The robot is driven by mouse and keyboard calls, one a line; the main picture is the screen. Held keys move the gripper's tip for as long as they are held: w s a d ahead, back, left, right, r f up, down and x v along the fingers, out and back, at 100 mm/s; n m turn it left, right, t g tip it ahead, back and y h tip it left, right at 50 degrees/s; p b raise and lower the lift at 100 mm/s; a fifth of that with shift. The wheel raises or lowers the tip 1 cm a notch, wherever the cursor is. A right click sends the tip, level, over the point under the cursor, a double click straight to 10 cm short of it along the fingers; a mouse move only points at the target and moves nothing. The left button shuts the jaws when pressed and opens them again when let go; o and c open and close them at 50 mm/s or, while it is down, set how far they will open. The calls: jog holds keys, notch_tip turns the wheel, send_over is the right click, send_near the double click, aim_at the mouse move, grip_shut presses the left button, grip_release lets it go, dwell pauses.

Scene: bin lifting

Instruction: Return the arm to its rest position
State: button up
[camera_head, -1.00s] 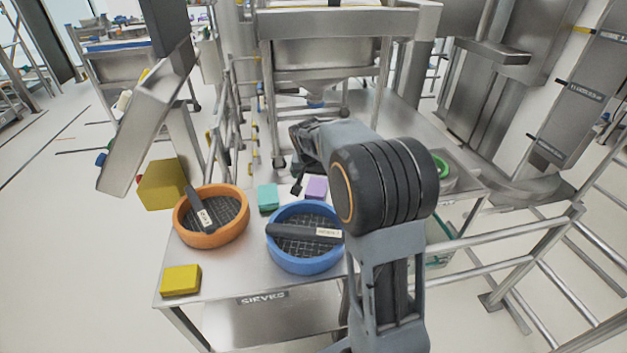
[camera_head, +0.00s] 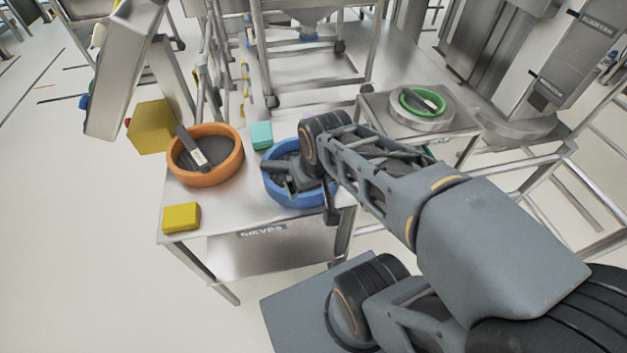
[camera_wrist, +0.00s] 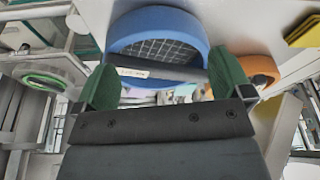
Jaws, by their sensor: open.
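My gripper (camera_head: 284,178) hangs in front of the blue bin (camera_head: 297,201) in the head view and hides much of it. In the wrist view, its two green-padded fingers (camera_wrist: 166,75) are spread apart with nothing held between them. The blue bin (camera_wrist: 160,22), with a mesh floor and a dark labelled bar across it, shows beyond the fingers. My arm reaches from the lower right of the head view, its forearm slanting up and left to the wrist. The exact gap between gripper and bin cannot be told.
An orange bin (camera_head: 233,166) with a dark bar, a yellow block (camera_head: 181,217) and a teal block (camera_head: 261,135) are on the steel table (camera_head: 215,215). A green bin (camera_head: 407,105) sits on a round stand at right. Metal rails stand at far right.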

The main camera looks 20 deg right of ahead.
jog(key=shift+r, duration=0.1)
notch_tip(320, 180, up, 10)
jog(key=p, duration=0.8)
jog(key=shift+a+f+p, duration=0.15)
jog(key=shift+f+p, duration=0.05)
jog(key=shift+p, duration=0.15)
jog(key=shift+s, duration=0.1)
